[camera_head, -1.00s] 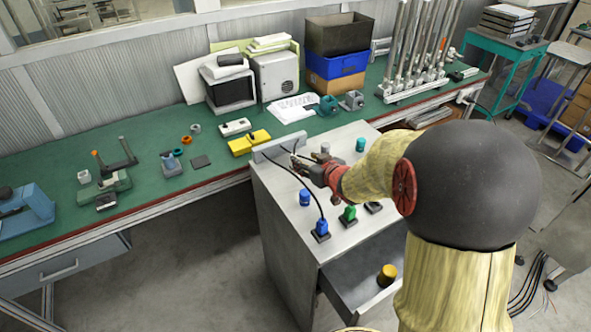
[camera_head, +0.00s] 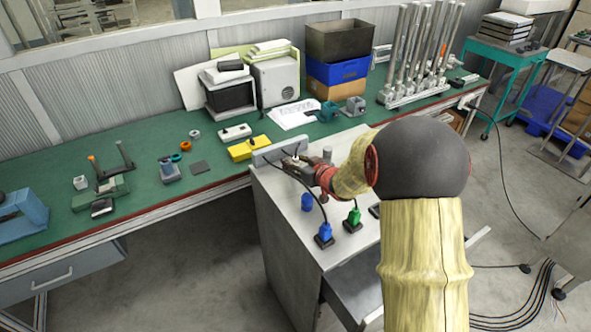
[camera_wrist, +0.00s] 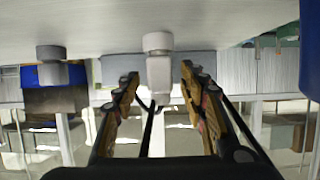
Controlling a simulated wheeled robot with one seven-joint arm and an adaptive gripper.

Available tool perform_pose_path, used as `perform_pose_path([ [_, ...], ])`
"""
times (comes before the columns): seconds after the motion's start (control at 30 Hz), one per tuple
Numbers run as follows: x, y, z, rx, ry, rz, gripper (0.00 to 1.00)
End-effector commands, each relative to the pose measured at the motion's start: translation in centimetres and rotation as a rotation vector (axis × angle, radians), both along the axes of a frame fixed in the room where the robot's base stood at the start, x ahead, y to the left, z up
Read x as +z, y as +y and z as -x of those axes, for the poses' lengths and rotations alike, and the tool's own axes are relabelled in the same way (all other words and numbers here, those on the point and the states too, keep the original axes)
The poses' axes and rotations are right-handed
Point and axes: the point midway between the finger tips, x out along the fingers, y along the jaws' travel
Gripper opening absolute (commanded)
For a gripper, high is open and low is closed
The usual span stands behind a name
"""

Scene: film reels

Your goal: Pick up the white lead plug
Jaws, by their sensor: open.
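The white lead plug (camera_wrist: 160,78) shows in the middle of the wrist view, with a wider round end against the pale surface at the top of the picture. My gripper (camera_wrist: 160,88) is open, with one fingertip on each side of the plug. Gaps show between the plug and both fingers, so it is not held. A thin dark cord shows near the plug's lower end. In the head view my gripper (camera_head: 297,162) is low over the back left of the grey cabinet top (camera_head: 278,188). There the fingers and wrist largely hide the plug.
A blue plug (camera_head: 324,233) and a green plug (camera_head: 353,216) stand on the cabinet's near side. A blue cylinder (camera_head: 307,202) is close to the arm. A grey cylinder (camera_head: 327,154) stands behind my wrist. A raised grey strip (camera_head: 270,153) borders the cabinet's back left.

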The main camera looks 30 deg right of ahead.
Motion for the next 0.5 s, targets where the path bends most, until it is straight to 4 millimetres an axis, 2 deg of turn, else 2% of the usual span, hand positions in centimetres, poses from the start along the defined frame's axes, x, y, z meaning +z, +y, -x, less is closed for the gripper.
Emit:
perform_pose_path([
  [0.2, 0.03, 0.01, 0.0, 0.0, 0.001, 0.0, 0.41],
  [0.5, 0.01, 0.02, 0.02, 0.0, 0.001, 0.0, 0.24],
])
